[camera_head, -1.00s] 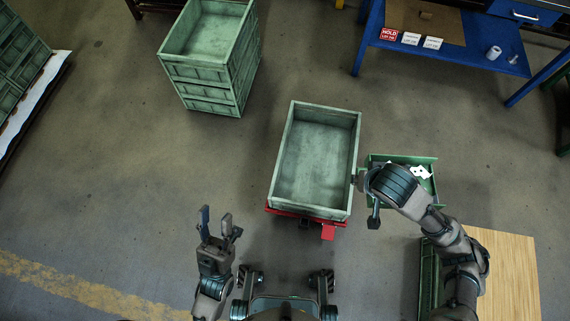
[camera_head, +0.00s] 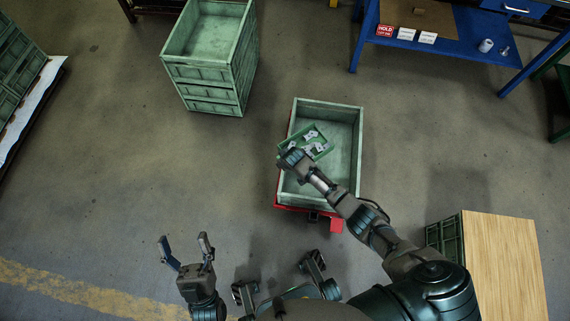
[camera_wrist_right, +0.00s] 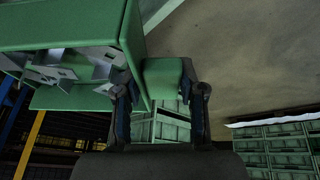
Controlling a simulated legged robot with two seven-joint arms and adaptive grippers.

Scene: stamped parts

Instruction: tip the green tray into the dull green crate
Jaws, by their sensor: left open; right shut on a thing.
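The dull green crate (camera_head: 345,112) stands open on a red cart in the middle of the head view. The green tray (camera_head: 322,132) is over the crate's far left part, with several grey stamped parts (camera_head: 313,143) in it. My right gripper (camera_head: 292,158) is shut on the tray's near left end. In the right wrist view the tray (camera_wrist_right: 75,30) fills the upper left, tilted in the picture, with the grey parts (camera_wrist_right: 75,68) inside, and the jaws (camera_wrist_right: 163,100) hold its green grip block. My left gripper (camera_head: 187,248) is open and empty at lower left, away from the crate.
A stack of green crates (camera_head: 212,75) stands at the back left. A blue table (camera_head: 470,50) with a red HOLD sign is at the back right. A wooden-topped stand (camera_head: 500,265) is at the lower right. Open floor lies left of the cart.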

